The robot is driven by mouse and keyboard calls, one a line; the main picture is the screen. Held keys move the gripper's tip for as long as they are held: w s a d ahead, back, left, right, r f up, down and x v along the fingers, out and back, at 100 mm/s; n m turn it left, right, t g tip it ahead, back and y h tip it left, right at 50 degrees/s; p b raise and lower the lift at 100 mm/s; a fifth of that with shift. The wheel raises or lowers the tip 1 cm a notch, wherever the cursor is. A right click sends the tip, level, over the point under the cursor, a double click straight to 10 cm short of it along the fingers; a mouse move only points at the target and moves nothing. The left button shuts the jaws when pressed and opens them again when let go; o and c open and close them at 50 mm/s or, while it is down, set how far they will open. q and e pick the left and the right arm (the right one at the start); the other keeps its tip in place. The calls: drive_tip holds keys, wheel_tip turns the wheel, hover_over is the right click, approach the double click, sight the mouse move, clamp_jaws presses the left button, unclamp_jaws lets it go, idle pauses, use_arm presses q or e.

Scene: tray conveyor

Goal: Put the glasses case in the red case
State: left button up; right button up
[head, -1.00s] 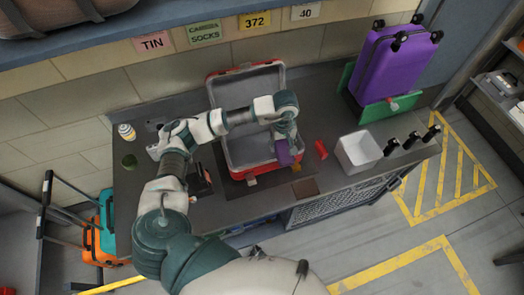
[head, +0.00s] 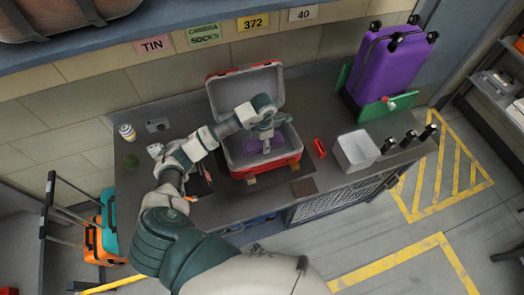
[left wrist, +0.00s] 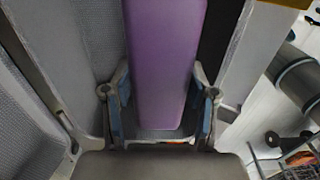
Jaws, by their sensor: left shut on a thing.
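The red case (head: 236,172) lies open on the counter, its lid (head: 218,92) tilted back and its inside grey. My left gripper (head: 266,146) is over the inside of the case, pointing down. It is shut on the purple glasses case (head: 252,146), which shows partly behind the gripper. In the left wrist view the glasses case (left wrist: 165,60) lies long between the two blue-padded fingers of the gripper (left wrist: 163,110), with grey lining beside it. I cannot tell whether the glasses case touches the case floor. My right gripper is not in view.
A small red object (head: 319,147) and a white bin (head: 345,163) stand right of the case. A purple suitcase (head: 388,65) stands at the back right. A can (head: 127,132), a camera (head: 158,125) and a green round thing (head: 131,161) are at left.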

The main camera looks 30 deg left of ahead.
sight(263, 156)
use_arm(q)
drive_tip(key=f, duration=0.7)
drive_tip(key=shift+a+f, duration=0.25)
drive_tip(key=shift+f, duration=0.15)
drive_tip(key=shift+d, duration=0.1)
drive_tip(key=o, duration=1.2)
drive_tip(key=shift+o, duration=0.2)
drive_tip(key=shift+r, duration=0.1)
wheel_tip(263, 156, up, 12)
drive_tip(key=shift+f, duration=0.1)
